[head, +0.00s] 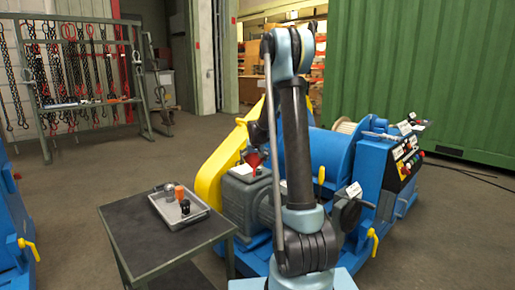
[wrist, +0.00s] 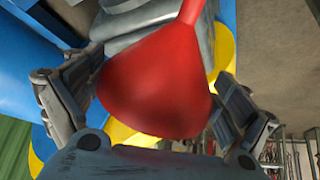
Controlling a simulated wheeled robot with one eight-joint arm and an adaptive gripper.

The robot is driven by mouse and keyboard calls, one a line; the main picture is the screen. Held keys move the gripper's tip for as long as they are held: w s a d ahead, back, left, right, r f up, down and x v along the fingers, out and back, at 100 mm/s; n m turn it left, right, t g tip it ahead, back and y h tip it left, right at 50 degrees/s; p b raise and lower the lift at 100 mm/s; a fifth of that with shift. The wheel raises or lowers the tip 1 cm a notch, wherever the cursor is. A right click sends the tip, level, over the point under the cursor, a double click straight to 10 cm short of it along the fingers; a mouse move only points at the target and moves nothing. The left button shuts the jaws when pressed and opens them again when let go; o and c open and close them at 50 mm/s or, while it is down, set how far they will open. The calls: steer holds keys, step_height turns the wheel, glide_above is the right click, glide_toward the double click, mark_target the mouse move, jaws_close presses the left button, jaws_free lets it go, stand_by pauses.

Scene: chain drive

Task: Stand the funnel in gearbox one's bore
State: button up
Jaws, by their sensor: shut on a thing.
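The red funnel (wrist: 155,85) fills the middle of the wrist view, with its wide cone near the camera and its narrow spout pointing to the top. My gripper (wrist: 155,95) is shut on it, with one finger on each side of the cone. In the head view the small red funnel (head: 254,161) is just above the top of the grey gearbox (head: 240,193), beside the yellow guard. The bore is hidden, and I cannot tell whether the spout is in it or above it. My arm covers part of the gearbox's right side.
A dark side table (head: 120,225) at the front left holds a grey tray (head: 163,213) with an orange item and several dark small items. The yellow guard (head: 222,160) rises left of the gearbox. A blue winch drum (head: 335,150) and a control panel (head: 405,160) are to the right.

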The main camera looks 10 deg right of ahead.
steer(key=w+a+r+n+t+y, duration=0.2)
steer(key=w+n+t+y, duration=0.4)
steer(key=w, duration=0.8)
steer(key=w+d+t, duration=0.3)
steer(key=d+t, duration=0.1)
steer(key=d, duration=0.2)
steer(key=shift+d+r+m, duration=0.2)
steer(key=shift+r+m, duration=0.1)
steer(key=shift+m, duration=0.1)
step_height(320, 180, down, 8)
steer(key=shift+f, duration=0.15)
stand_by(0.5)
steer(key=shift+f, duration=0.25)
stand_by(0.6)
steer(key=o, duration=0.7)
